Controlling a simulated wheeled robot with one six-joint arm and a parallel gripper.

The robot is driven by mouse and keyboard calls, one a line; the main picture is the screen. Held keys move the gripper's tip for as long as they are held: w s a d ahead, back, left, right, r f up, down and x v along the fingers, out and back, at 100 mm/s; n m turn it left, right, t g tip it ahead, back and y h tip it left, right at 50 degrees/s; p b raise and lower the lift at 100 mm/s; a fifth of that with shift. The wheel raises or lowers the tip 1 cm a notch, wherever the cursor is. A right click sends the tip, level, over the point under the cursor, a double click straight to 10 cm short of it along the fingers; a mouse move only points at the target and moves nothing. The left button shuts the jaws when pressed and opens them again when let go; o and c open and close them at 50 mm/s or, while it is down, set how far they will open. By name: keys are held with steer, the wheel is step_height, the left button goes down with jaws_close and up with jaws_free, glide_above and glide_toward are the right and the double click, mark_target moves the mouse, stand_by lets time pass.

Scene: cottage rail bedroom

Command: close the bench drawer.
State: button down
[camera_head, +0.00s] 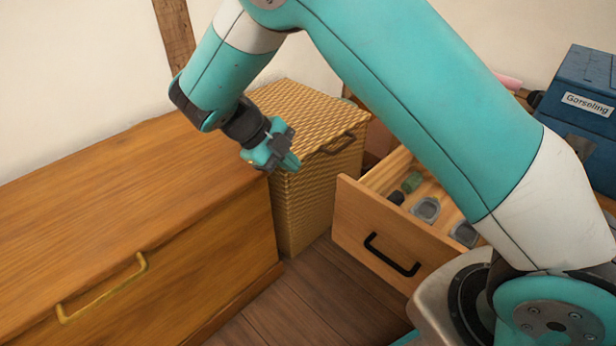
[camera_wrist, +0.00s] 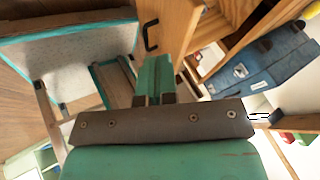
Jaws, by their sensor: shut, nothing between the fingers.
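The drawer (camera_head: 352,215) stands pulled open at the right of the head view, with a pale wooden front and a black bar handle (camera_head: 390,257). Several small things lie inside it, among them a green one and grey ones. My arm hides its right part and much of the bench behind. My gripper (camera_head: 292,163) is shut and empty, in the air in front of the wicker hamper, to the left of the drawer and apart from it. In the wrist view the shut fingers (camera_wrist: 154,72) point towards the black handle (camera_wrist: 150,36), with a gap between.
A wicker hamper (camera_head: 305,200) stands between the drawer and a wooden chest (camera_head: 110,220) with a brass handle at the left. A blue toolbox (camera_head: 585,85) sits at the far right. Bare floor (camera_head: 320,290) shows in front of the hamper.

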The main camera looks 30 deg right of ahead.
steer(key=b, duration=0.4)
glide_toward(341, 188)
step_height(341, 188, down, 5)
steer(key=s, duration=0.2)
steer(key=d, duration=0.1)
steer(key=d+b, duration=0.1)
steer(key=w+d, duration=0.1)
steer(key=shift+w+r, duration=0.1)
steer(key=shift+r, duration=0.2)
